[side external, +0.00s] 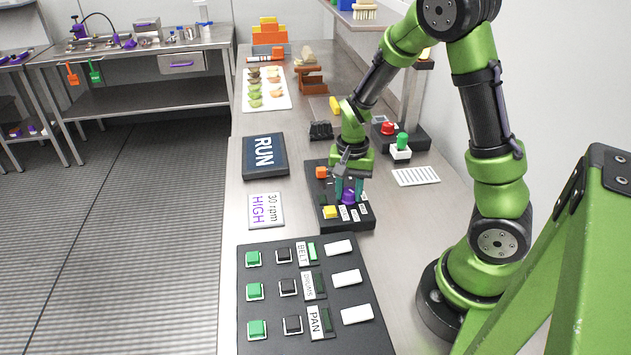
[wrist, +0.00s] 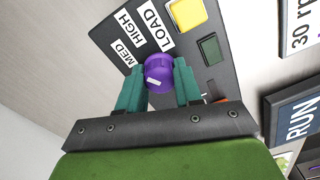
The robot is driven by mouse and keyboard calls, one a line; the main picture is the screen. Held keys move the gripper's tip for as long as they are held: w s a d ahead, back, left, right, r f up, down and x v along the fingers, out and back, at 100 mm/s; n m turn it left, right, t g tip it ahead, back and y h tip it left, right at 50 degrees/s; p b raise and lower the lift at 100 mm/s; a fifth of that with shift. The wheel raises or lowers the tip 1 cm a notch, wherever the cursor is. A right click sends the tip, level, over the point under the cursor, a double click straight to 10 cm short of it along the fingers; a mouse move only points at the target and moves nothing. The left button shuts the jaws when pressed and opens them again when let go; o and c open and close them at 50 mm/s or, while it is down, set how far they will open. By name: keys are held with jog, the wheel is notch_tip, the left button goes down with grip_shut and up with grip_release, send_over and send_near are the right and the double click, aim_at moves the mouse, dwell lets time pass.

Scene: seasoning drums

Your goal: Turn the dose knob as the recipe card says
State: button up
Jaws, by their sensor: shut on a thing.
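The purple dose knob (side external: 348,197) stands on a black panel (side external: 327,213); it also shows in the wrist view (wrist: 159,67). My gripper (side external: 348,190) points down with its teal fingers shut on the knob, one on each side (wrist: 160,85). Labels LOAD (wrist: 159,28), HIGH (wrist: 130,27) and MED (wrist: 126,53) lie beside the knob. A short white mark shows on the knob; I cannot tell which label it points to. The card (side external: 266,211) reads "30 rpm" and "HIGH" in purple, flat on the bench left of the panel.
The knob's panel also has a yellow button (side external: 330,212) and an orange button (side external: 321,172). A RUN plate (side external: 264,156) lies to its left. A large panel (side external: 250,274) with BELT and PAN rows lies in front. Red and green buttons (side external: 402,141) stand behind right.

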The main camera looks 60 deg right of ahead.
aim_at(349, 190)
jog(key=m, duration=0.4)
jog(key=shift+a+m, duration=0.15)
jog(key=shift+m, duration=0.15)
dwell(0.5)
jog(key=o, duration=1)
jog(key=shift+o, duration=0.2)
notch_tip(349, 190, up, 17)
jog(key=shift+f, duration=0.1)
